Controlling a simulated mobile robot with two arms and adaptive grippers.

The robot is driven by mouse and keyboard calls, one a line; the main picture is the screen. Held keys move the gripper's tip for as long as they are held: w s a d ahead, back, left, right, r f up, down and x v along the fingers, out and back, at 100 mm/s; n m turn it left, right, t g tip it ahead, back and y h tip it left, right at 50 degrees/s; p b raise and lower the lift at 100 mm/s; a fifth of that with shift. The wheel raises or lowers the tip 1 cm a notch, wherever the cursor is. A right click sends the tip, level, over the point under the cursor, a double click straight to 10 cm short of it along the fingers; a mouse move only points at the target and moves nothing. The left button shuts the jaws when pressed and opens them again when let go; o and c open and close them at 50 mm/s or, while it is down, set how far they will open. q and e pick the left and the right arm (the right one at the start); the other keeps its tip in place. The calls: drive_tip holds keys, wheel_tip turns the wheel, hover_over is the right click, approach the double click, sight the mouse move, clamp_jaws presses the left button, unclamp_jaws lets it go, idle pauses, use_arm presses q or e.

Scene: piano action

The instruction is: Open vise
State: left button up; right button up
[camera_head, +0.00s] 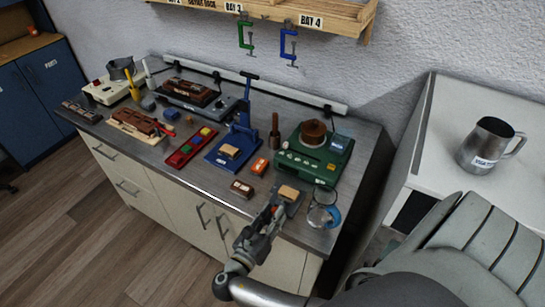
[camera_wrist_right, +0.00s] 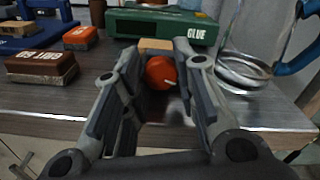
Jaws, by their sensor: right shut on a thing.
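The vise (camera_head: 294,208) is a small grey unit near the front edge of the bench, with a tan wooden block (camera_head: 289,192) at its top. In the right wrist view the block (camera_wrist_right: 155,45) shows behind a round orange-red knob (camera_wrist_right: 160,72). My right gripper (camera_head: 272,212) reaches in from the front, and its fingers (camera_wrist_right: 160,80) are closed around the knob, one on each side. Most of the vise body is hidden in the wrist view. My left gripper is not in view.
A glass jug with a blue handle (camera_head: 322,212) stands close right of the vise. A brown grit block (camera_head: 242,188) and an orange box (camera_head: 259,166) lie to the left. The green glue machine (camera_head: 300,170) is behind, and a blue press (camera_head: 240,140) stands back left.

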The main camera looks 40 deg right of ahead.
drive_tip(key=shift+n, duration=0.3)
drive_tip(key=o, duration=1)
drive_tip(key=shift+o, duration=0.2)
wheel_tip(320, 180, up, 10)
idle(0.3)
